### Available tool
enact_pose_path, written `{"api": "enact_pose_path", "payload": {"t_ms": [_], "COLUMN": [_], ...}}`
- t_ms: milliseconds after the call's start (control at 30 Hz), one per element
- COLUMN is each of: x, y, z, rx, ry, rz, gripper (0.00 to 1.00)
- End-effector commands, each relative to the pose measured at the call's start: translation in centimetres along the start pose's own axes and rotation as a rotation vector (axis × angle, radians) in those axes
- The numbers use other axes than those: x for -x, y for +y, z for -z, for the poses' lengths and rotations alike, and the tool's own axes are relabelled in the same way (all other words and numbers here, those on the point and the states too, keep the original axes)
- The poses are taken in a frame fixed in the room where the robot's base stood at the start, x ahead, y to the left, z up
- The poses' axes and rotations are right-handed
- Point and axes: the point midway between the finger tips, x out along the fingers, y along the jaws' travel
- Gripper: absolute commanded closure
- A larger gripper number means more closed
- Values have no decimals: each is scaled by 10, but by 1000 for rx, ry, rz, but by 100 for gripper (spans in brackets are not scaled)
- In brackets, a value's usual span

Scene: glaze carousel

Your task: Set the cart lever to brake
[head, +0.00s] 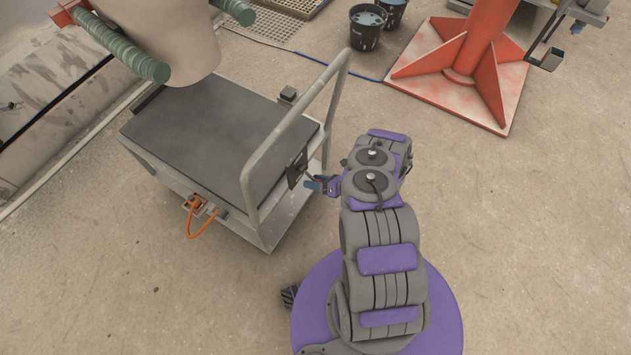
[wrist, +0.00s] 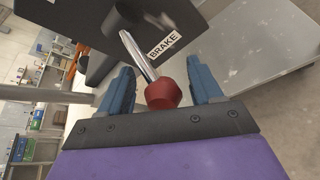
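The cart lever is a shiny metal rod (wrist: 138,56) with a red knob (wrist: 163,94), in front of a dark plate (wrist: 205,22) on the cart. A white "BRAKE" label (wrist: 164,43) is on the plate, just right of the rod. My gripper (wrist: 159,67) is open, with one blue finger on each side of the knob. In the head view my gripper (head: 319,184) is at the dark plate (head: 297,168) below the cart's handle; the lever is hard to make out there.
The cart (head: 268,228) has a dark top, a grey push handle (head: 292,116) and an orange cable loop (head: 203,222) in front. A large beige vessel (head: 175,35) hangs above its far end. A red pedestal (head: 455,68) and black buckets (head: 366,28) stand behind. The floor at right is clear.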

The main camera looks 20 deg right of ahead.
Motion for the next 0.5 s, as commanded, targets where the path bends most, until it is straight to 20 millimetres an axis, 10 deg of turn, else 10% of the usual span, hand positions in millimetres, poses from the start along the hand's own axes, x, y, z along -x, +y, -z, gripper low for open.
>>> {"api": "enact_pose_path", "payload": {"t_ms": [500], "x": [42], "y": [0], "z": [-1], "rx": [-2], "ry": [-1], "rz": [2], "gripper": [36]}}
